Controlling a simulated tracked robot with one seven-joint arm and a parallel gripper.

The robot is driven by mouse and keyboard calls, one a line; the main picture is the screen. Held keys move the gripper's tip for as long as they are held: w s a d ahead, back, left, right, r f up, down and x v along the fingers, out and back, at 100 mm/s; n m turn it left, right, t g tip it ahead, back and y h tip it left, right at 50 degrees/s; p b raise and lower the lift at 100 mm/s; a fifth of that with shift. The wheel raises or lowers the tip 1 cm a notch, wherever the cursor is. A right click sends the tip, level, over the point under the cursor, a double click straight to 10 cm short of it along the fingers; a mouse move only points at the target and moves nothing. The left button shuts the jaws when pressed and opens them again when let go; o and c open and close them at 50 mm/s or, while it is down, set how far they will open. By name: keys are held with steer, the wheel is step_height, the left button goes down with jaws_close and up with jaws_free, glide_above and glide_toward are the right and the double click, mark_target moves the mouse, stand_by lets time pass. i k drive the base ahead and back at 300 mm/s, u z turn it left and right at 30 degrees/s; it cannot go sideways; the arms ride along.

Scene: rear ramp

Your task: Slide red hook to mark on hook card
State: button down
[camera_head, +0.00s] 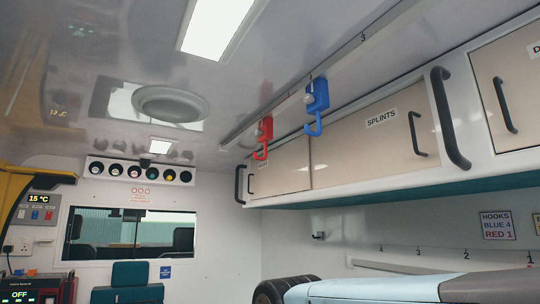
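The red hook (263,138) hangs from the ceiling rail (341,54), towards its far end. The blue hook (317,106) hangs on the same rail, nearer to me and to the right of the red one. The hook card (497,226) is on the right wall and reads "HOOKS BLUE 4 RED 1". A small mark that looks like a 3 (363,37) shows on the rail, nearer to me than the blue hook. Other rail marks are too small to read. My gripper is not in view.
Overhead lockers, one labelled SPLINTS (366,145), with dark handles (450,118) line the right side beside the rail. A lower wall strip (440,251) has small numbers. Open space lies below the hooks.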

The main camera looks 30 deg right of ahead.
mark_target(266, 124)
steer(key=z, duration=0.3)
steer(key=k, duration=0.7)
steer(key=u, duration=0.1)
steer(key=i, duration=0.7)
steer(key=u, duration=0.7)
steer(key=i, duration=1.35)
steer(key=z, duration=0.65)
